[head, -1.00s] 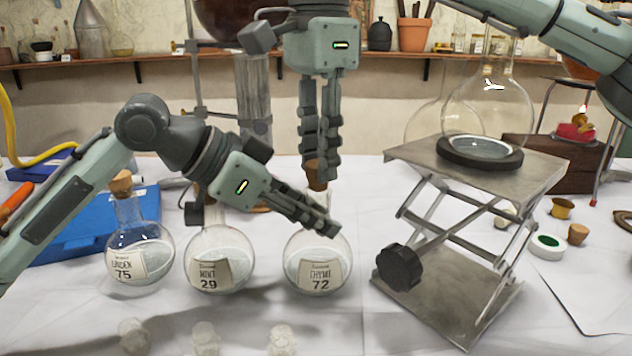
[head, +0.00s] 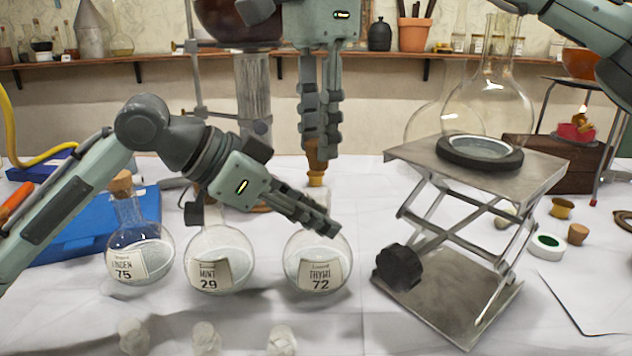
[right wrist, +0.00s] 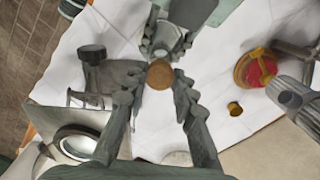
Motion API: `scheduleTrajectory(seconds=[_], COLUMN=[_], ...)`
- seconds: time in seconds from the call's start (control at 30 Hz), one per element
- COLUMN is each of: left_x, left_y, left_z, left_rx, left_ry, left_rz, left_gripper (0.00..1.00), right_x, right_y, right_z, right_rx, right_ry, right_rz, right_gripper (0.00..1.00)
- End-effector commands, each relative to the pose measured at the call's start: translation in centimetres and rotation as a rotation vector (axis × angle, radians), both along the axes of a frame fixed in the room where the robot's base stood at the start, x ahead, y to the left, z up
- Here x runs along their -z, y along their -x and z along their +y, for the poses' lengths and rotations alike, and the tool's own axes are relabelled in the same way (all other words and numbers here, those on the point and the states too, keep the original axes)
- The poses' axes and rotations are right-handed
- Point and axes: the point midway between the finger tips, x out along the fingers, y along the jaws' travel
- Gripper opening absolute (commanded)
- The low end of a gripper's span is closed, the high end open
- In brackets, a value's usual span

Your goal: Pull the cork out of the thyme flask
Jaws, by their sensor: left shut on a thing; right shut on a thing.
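The thyme flask (head: 318,272), a round clear flask labelled "Thyme 72", stands on the white table. My left gripper (head: 325,222) is shut on its neck. My right gripper (head: 318,155) is above, pointing down, shut on the brown cork (head: 316,180). The cork's paler lower part shows below the fingers, just over the flask mouth. I cannot tell whether its tip is clear of the neck. In the right wrist view the cork's round top (right wrist: 160,74) lies between the fingers, with the left gripper beyond.
The mint flask (head: 218,268) and corked linden flask (head: 138,258) stand to the left. Several small glass stoppers lie in front. A burner with a flame (head: 577,128) is at back right.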

Motion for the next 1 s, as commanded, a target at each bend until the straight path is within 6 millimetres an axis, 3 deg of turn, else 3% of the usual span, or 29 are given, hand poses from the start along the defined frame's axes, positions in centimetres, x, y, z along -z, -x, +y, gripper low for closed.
scheduleTrajectory(seconds=[0.03,0.17,0.2,0.4,0.77,1.0], left_x=[1.1,1.1,1.0,0.9,0.2,-2.7], left_y=[0.2,0.2,0.2,0.2,0.3,1.4], left_z=[0.2,0.2,0.1,0.1,0.6,3.7], left_rx=[0.002,0.002,0.002,0.001,0.0,-0.003], left_ry=[-0.02,-0.02,-0.018,-0.017,-0.013,-0.014], left_rz=[0.02,0.02,0.018,0.017,0.01,0.008], left_gripper=[0.06,0.06,0.31,0.53,0.53,0.53], right_x=[0.1,0.1,0.1,0.1,0.0,0.0], right_y=[0.0,0.0,0.0,0.0,0.0,0.0], right_z=[0.0,0.0,0.0,0.0,0.0,0.0], right_rx=[0.0,0.0,0.0,0.0,0.0,0.0], right_ry=[0.0,0.0,0.0,0.0,0.0,0.0], right_rz=[0.0,0.0,0.0,0.0,0.0,0.0], right_gripper=[0.0,0.0,0.0,0.0,0.0,0.0])
